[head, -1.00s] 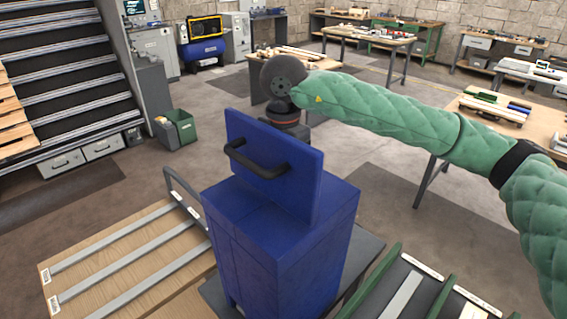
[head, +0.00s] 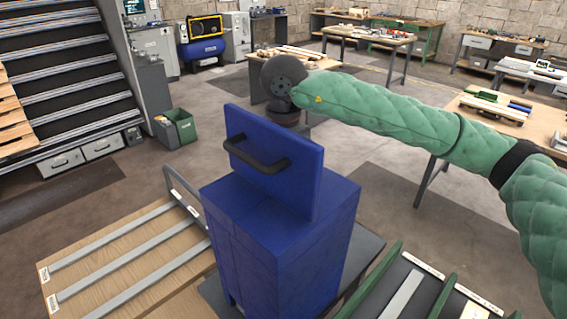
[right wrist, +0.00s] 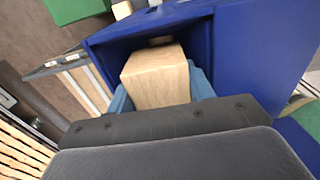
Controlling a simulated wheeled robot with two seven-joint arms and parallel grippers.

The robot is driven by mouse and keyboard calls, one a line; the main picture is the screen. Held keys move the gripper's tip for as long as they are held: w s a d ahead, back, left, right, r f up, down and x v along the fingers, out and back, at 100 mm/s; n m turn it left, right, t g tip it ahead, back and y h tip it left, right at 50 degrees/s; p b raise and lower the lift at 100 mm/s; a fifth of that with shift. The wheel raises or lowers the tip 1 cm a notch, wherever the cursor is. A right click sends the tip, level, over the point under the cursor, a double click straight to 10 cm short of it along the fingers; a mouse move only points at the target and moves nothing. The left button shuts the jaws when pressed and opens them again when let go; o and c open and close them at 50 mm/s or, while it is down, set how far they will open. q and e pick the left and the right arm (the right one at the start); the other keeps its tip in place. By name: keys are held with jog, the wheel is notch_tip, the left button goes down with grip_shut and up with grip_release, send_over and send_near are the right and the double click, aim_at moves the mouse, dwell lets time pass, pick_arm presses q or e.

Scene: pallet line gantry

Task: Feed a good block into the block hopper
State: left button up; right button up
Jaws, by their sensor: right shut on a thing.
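The block hopper (head: 275,240) is a tall blue box. Its blue lid (head: 300,170) with a black handle (head: 255,158) stands up. In the right wrist view the hopper's dark opening (right wrist: 118,52) lies right ahead, framed by blue walls. A pale wooden block (right wrist: 158,78) sits between the light-blue fingers of my right gripper (right wrist: 163,92), which is shut on it. The block's far end is at the opening. In the head view the lid hides the block and my right fingers; only the dark wrist shows behind it. My left gripper is not in view.
A wooden board with grey rails (head: 120,250) stands left of the hopper. A dark rack with green dividers (head: 435,300) is at the lower right. A green bin (head: 182,127) stands on the floor further back. Open floor lies behind the hopper.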

jog(key=shift+f+b, duration=0.45)
dwell(0.5)
jog(key=o, duration=0.9)
jog(key=shift+o, duration=0.3)
jog(key=shift+r+b, duration=0.3)
jog(key=shift+o, duration=0.7)
notch_tip(320, 180, up, 6)
jog(key=shift+f+b, duration=0.1)
jog(key=shift+b, duration=1.15)
jog(key=shift+r, duration=0.7)
